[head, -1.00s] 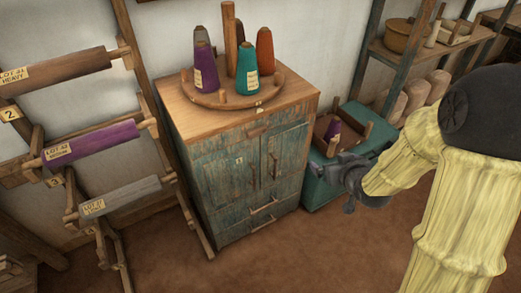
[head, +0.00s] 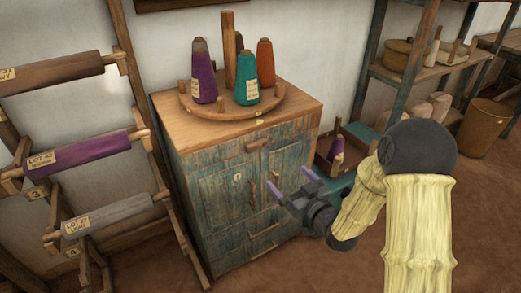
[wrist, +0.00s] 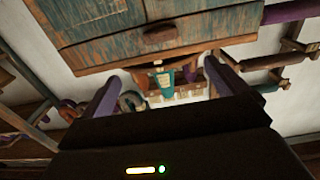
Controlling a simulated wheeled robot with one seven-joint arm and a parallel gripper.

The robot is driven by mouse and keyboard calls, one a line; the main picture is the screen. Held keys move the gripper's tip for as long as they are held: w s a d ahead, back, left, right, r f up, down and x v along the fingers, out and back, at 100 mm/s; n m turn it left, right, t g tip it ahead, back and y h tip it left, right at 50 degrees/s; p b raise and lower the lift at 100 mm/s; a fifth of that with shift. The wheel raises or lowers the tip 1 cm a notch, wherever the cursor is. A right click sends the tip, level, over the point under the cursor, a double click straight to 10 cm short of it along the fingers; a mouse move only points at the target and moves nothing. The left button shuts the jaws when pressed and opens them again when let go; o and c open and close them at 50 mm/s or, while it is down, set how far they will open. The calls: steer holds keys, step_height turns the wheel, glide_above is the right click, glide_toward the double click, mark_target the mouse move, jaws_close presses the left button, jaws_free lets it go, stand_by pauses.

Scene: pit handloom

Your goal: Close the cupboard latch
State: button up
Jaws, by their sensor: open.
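The worn blue-green cupboard (head: 225,195) stands in the middle of the head view, its two doors looking shut. A small wooden bar that looks like the latch (head: 257,146) sits at the top of the doors near their seam, lying roughly level. The cupboard front (wrist: 105,45) and the bar (wrist: 160,33) also show upside down in the wrist view. My gripper (head: 291,181) is open and empty, its purple fingers apart in front of the right door, below and right of the bar. It does not appear to touch the cupboard.
A round wooden stand (head: 222,112) with thread cones is on the cupboard top. A rack of wound rollers (head: 85,150) is close on the left. A teal box (head: 365,140) with a wooden tray and shelves (head: 425,75) are on the right. Floor in front is clear.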

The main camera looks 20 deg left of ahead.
mark_target(258, 147)
steer(key=x, duration=1.6)
steer(key=shift+w+a, duration=0.3)
steer(key=c, duration=1)
